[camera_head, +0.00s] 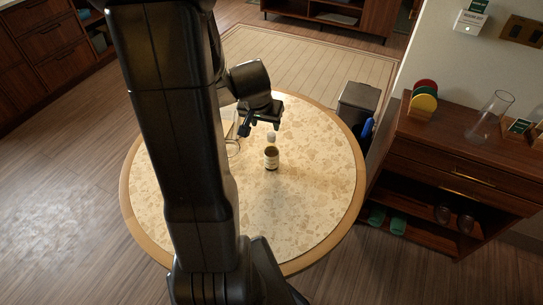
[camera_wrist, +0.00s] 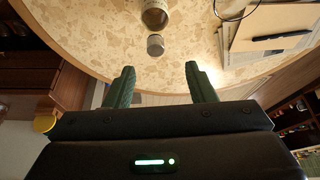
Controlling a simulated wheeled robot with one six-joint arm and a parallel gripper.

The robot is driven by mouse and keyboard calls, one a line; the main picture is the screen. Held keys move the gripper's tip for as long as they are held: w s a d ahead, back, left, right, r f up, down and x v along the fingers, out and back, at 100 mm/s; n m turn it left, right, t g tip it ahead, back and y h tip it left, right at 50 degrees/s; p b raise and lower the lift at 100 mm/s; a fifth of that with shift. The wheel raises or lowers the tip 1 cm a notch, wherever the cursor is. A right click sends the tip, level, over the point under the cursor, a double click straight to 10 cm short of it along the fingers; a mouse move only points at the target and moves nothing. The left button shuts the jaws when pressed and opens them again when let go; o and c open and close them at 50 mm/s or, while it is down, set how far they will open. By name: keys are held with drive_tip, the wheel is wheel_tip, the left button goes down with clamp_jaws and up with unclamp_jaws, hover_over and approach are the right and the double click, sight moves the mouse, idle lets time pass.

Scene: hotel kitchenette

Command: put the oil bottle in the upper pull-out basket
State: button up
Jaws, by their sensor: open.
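A small dark bottle or jar (camera_head: 271,160) with a pale label stands on the round speckled table (camera_head: 300,210); it also shows at the top of the wrist view (camera_wrist: 155,16). A small grey-white cylinder (camera_head: 271,137), like a cap, is just beyond it, and nearer my fingers in the wrist view (camera_wrist: 155,45). I cannot tell whether the two are one bottle. My gripper (camera_head: 261,124) is above the far part of the table. Its green fingers are apart and empty in the wrist view (camera_wrist: 160,76), short of the cylinder. No upper pull-out basket can be made out.
Papers and a clipboard (camera_wrist: 265,25) with a black pen (camera_wrist: 283,36) lie on the table beside the bottle. A dark bin (camera_head: 358,103) stands beyond the table. A wooden cabinet (camera_head: 455,155) at right holds a glass flask (camera_head: 490,115) and coloured discs (camera_head: 424,92). The near tabletop is clear.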

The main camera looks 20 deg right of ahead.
sight(271, 136)
drive_tip(key=x, duration=0.5)
drive_tip(key=shift+w+f+b, duration=0.1)
drive_tip(key=shift+f+b, duration=0.25)
drive_tip(key=shift+s+d+b+x, duration=0.15)
drive_tip(key=shift+b+x, duration=0.15)
drive_tip(key=shift+x, duration=1)
drive_tip(key=shift+s+d+b+x, duration=0.15)
drive_tip(key=shift+b+x, duration=0.15)
drive_tip(key=shift+x, duration=1)
drive_tip(key=shift+c, duration=0.2)
drive_tip(key=shift+r, duration=0.1)
clamp_jaws()
